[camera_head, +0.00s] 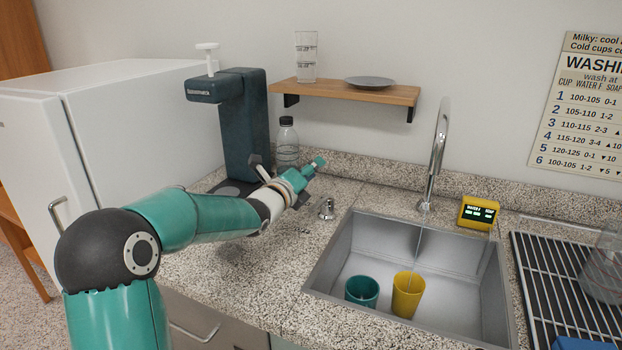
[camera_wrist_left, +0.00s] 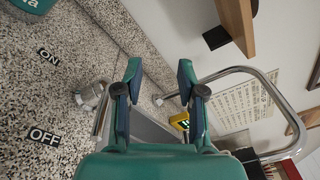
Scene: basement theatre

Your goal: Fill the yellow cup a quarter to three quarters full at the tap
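The yellow cup (camera_head: 406,297) stands upright in the sink (camera_head: 340,262), under the curved tap (camera_head: 438,150). A thin stream of water runs from the spout down to the cup; the water level inside cannot be made out. The metal tap lever (camera_head: 327,209) stands on the counter left of the sink. In the left wrist view the lever (camera_wrist_left: 93,94) is beside the ON and OFF labels, left of my fingers and apart from them. My left gripper (camera_head: 317,165) is above the counter behind the lever; in its wrist view the fingers (camera_wrist_left: 160,72) are open and empty. My right gripper is out of view.
A teal cup (camera_head: 361,292) stands left of the yellow cup. A yellow display box (camera_head: 479,213) sits behind the sink. A bottle (camera_head: 287,146) and a dark dispenser (camera_head: 245,125) stand behind my left arm, below a wooden shelf (camera_head: 345,92). A rack (camera_head: 535,280) lies right.

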